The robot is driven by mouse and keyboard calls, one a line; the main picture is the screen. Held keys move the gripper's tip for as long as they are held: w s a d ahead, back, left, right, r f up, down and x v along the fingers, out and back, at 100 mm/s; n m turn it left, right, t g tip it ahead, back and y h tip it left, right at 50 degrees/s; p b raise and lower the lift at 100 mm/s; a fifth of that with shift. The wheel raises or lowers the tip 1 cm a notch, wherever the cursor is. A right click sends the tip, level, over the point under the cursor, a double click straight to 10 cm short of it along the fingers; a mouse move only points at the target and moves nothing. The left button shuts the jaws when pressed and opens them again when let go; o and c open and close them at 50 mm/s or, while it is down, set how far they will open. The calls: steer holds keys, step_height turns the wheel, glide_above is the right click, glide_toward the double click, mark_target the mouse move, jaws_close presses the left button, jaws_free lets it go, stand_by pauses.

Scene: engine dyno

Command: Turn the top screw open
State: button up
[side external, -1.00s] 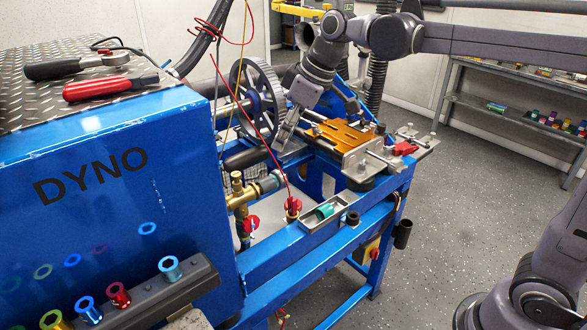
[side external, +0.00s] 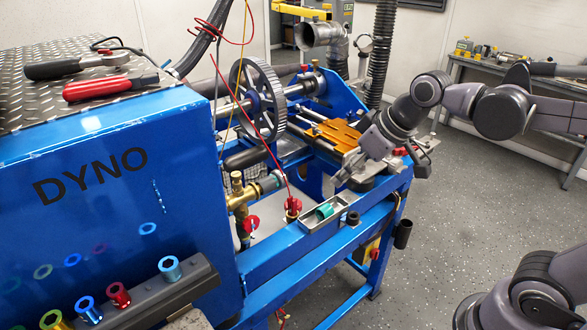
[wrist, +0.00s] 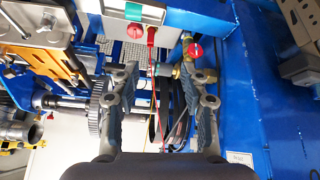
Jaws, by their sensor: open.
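I cannot tell for sure which part is the top screw. Two red valve handles show on the brass plumbing: an upper one (side external: 292,204) beside the small tray and a lower one (side external: 251,223) to its left. In the wrist view a red round handle (wrist: 196,50) sits beyond the right fingertip, and a red fitting (wrist: 152,37) sits beyond the gap between the fingers. My gripper (side external: 343,181) is over the near right part of the blue frame, right of both handles and apart from them. Its fingers (wrist: 161,74) are spread and empty.
A metal tray (side external: 322,227) holding a green cylinder lies on the blue frame (side external: 277,262). A toothed wheel (side external: 257,97), an orange block (side external: 335,137) and a red wire (side external: 243,108) stand nearby. The blue DYNO cabinet (side external: 190,185) blocks the left.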

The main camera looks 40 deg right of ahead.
steer(key=s+d+f+m, duration=0.2)
steer(key=s+f, duration=0.3)
steer(key=shift+s+t+h, duration=0.15)
steer(key=shift+t+h, duration=0.15)
steer(key=shift+t, duration=0.1)
steer(key=shift+d, duration=0.1)
steer(key=shift+s+d+f, duration=0.15)
steer(key=shift+s+f, duration=0.2)
stand_by(0.8)
